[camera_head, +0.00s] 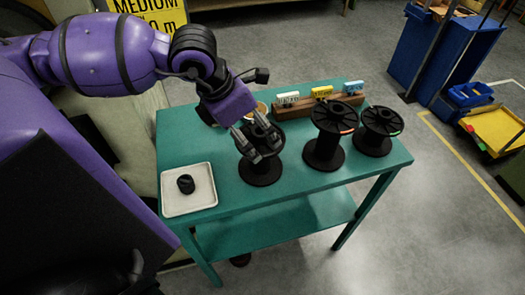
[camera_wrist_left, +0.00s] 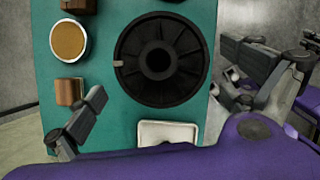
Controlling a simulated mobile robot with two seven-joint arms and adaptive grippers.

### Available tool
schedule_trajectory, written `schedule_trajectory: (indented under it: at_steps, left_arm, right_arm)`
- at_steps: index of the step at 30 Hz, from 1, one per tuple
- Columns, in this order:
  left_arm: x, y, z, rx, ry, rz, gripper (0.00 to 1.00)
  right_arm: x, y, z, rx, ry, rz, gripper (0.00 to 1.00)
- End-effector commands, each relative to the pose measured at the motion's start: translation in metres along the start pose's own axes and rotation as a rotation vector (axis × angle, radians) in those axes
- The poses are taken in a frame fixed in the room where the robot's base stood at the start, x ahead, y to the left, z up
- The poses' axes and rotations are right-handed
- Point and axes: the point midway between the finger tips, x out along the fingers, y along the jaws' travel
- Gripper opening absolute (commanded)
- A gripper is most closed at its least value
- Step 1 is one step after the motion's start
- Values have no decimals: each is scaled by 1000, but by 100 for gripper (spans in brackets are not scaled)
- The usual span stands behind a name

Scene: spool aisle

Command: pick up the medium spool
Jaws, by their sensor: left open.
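Three black spools stand upright in a row on a green table (camera_head: 228,200): a left spool (camera_head: 261,174), a middle spool (camera_head: 325,150) and a right spool (camera_head: 374,143). The middle one looks tallest and has an orange-red mark; the right one has a green mark. I cannot read which is medium. My left gripper (camera_head: 258,143) is open over the left spool and hides part of its top. In the left wrist view, that spool's round flange (camera_wrist_left: 160,60), with a pale mark, lies between the spread fingers. Contact cannot be told. My right gripper is not in view.
A wooden holder (camera_head: 305,108) with white, yellow and blue cards stands behind the spools. A white tray (camera_head: 205,206) with a small black object is at the table's left. A tan-topped round item (camera_wrist_left: 69,40) is beside the spool. Blue bins (camera_head: 468,95) stand right.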

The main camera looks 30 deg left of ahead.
Motion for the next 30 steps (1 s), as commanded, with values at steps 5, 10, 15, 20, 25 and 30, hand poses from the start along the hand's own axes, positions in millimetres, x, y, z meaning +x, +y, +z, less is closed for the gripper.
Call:
schedule_trajectory:
  at_steps: [5,10,15,20,25,30]
  left_arm:
    - [28,-2,0,-1,-1,-4,100]
    - [39,-2,0,0,-1,-2,100]
    - [38,-2,0,1,-2,-1,100]
    - [38,-2,0,1,-2,-1,82]
    - [38,-2,0,0,-1,-1,59]
    - [38,-2,0,0,-1,-1,37]
  right_arm:
    - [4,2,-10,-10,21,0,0]
    - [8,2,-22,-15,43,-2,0]
    - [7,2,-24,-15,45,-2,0]
    - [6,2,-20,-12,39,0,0]
    - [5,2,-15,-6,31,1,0]
    - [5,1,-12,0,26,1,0]
